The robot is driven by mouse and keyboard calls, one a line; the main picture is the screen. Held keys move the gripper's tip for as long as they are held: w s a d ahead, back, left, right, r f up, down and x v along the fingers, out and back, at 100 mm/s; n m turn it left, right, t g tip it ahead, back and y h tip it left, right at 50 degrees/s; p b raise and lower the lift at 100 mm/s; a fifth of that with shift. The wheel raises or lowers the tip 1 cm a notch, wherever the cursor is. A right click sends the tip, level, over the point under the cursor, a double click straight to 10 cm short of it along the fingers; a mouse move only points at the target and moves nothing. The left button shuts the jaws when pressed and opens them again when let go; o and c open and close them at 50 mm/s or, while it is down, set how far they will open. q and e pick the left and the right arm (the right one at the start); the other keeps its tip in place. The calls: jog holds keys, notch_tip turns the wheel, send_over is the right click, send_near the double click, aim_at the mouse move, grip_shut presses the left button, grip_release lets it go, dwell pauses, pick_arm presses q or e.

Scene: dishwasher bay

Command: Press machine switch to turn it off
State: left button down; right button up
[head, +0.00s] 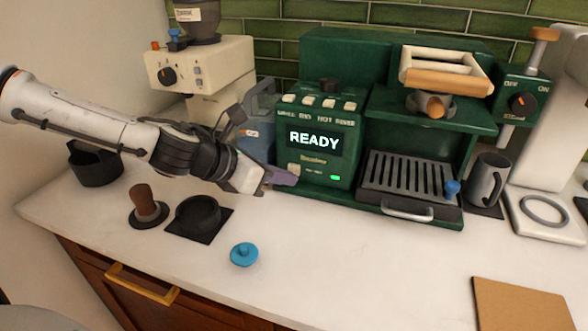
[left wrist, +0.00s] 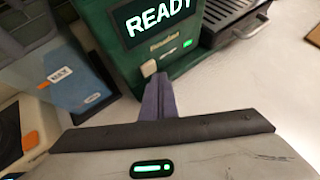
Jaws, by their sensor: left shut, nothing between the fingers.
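The green coffee machine (head: 330,120) stands against the tiled wall, its display (head: 316,138) lit with READY. A small green light (head: 335,178) glows low on its front; it also shows in the left wrist view (left wrist: 187,43). A small cream switch (head: 293,169) sits at the lower left of the front panel, also in the left wrist view (left wrist: 149,68). My left gripper (head: 288,178) is shut and empty, its purple fingertips just below and in front of the switch. In the left wrist view its fingers (left wrist: 158,88) point at the switch; I cannot tell whether they touch.
A blue-grey water tank (head: 258,140) stands left of the machine, beside a cream grinder (head: 200,65). A tamper (head: 146,204), a black holder (head: 198,216) and a blue lid (head: 244,254) lie in front. A grey mug (head: 487,180) and an OFF/ON knob (head: 523,104) are at right.

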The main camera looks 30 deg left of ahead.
pick_arm(q)
jog(key=shift+w, duration=0.15)
dwell(0.4)
jog(key=shift+w+a, duration=0.1)
jog(key=shift+w, duration=0.2)
jog(key=shift+w+b, duration=0.1)
jog(key=shift+b, duration=0.2)
jog(key=shift+s, duration=0.55)
